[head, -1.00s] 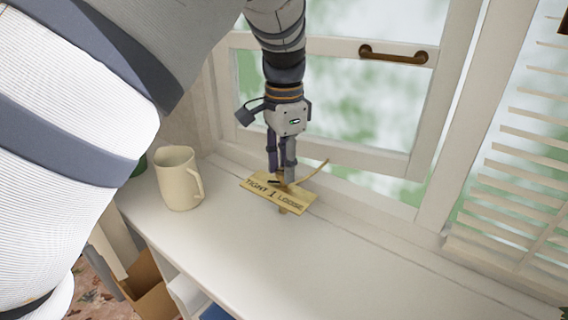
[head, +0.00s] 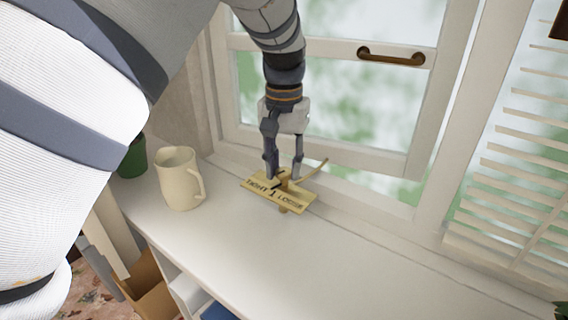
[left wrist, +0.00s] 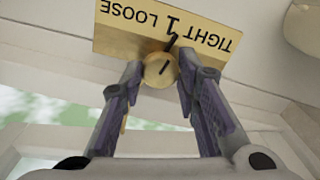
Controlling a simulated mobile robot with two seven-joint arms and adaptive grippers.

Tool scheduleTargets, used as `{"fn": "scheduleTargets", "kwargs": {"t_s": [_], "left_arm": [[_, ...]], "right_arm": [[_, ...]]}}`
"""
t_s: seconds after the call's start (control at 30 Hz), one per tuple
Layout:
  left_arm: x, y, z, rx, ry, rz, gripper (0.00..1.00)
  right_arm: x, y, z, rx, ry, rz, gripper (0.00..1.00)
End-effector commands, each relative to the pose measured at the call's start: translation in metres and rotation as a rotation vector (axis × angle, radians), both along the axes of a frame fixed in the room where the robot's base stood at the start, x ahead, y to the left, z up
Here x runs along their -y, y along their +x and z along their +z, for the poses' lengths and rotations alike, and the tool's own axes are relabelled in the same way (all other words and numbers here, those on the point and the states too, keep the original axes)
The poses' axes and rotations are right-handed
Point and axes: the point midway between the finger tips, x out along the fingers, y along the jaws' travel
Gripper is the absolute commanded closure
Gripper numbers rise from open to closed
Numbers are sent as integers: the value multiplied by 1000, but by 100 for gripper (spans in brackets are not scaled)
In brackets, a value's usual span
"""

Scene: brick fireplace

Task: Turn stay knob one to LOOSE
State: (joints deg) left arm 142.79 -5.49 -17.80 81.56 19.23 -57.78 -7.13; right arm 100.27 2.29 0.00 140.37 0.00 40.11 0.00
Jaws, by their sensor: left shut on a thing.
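Stay knob one is a small round brass knob (left wrist: 158,70) with a dark line on its face, in front of a brass plate (left wrist: 125,38). The plate (head: 262,190) lies at the window sill in the head view and reads TIGHT, 1, LOOSE. In the left wrist view the lettering is upside down, and a dark pointer beside the knob leans slightly to the TIGHT side. My left gripper (head: 284,178) points down from above, its fingertips (left wrist: 165,80) shut on the knob's two sides. In the head view the fingers partly hide the knob. My right gripper is not in view.
A thin brass stay arm (head: 314,170) runs beside the plate toward the window frame (head: 375,155). The sill at front right is clear.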

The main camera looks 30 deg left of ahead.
Motion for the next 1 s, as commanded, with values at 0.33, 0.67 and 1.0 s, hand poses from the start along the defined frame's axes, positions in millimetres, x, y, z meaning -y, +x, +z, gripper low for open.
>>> {"fn": "scheduleTargets", "kwargs": {"t_s": [0.33, 0.67, 1.0], "left_arm": [[0, 0, -1, -3, -1, 328, 99], [0, 0, -1, -3, 1, 641, 99], [0, -1, -2, -3, 0, 951, 99]], "right_arm": [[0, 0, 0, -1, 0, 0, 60], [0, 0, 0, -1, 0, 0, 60], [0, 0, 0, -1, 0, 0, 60]]}}
